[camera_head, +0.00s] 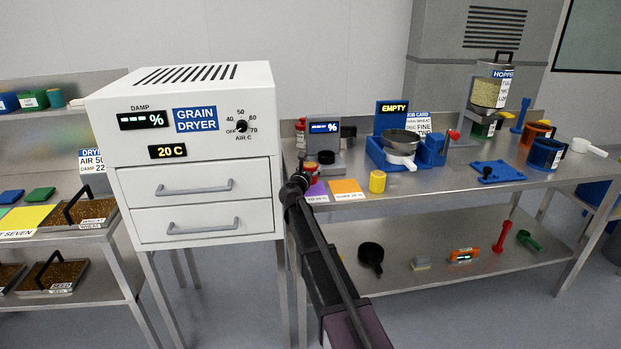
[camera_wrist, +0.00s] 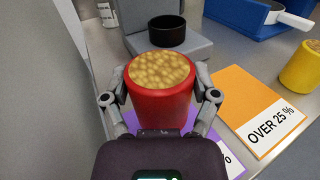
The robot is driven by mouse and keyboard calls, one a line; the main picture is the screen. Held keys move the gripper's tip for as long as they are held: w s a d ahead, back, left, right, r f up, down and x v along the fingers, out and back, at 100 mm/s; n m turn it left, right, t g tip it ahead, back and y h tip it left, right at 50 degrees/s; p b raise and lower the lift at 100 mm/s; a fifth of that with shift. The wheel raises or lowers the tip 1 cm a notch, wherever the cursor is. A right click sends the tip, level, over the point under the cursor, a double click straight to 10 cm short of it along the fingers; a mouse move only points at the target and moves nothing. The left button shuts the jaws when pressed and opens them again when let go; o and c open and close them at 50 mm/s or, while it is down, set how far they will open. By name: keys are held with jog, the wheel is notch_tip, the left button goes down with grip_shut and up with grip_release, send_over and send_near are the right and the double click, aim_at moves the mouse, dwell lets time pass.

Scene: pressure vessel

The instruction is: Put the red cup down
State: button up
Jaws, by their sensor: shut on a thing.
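The red cup (camera_wrist: 160,103) is upright between the two fingers of my gripper (camera_wrist: 160,95) in the wrist view, filled near its rim with tan grain (camera_wrist: 161,70). My gripper is shut on the cup's sides. Below and behind the cup lies a purple card (camera_wrist: 233,160), mostly hidden by the cup and gripper. I cannot tell whether the cup's base touches the card. In the head view, the red cup (camera_head: 311,171) shows only partly behind my gripper (camera_head: 300,181), at the bench's left end.
An orange card (camera_wrist: 258,108) marked "OVER 25 %" lies right of the cup, with a yellow cup (camera_head: 377,181) beyond it. A grey device with a black dish (camera_wrist: 168,30) stands just behind. The white grain dryer (camera_head: 190,150) stands close on the left.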

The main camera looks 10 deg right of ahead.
jog(key=shift+f+b, duration=1.2)
jog(key=shift+f, duration=0.3)
jog(key=shift+f, duration=0.15)
jog(key=o, duration=1.1)
jog(key=shift+r, duration=0.3)
jog(key=v, duration=1.2)
jog(key=shift+f, duration=0.15)
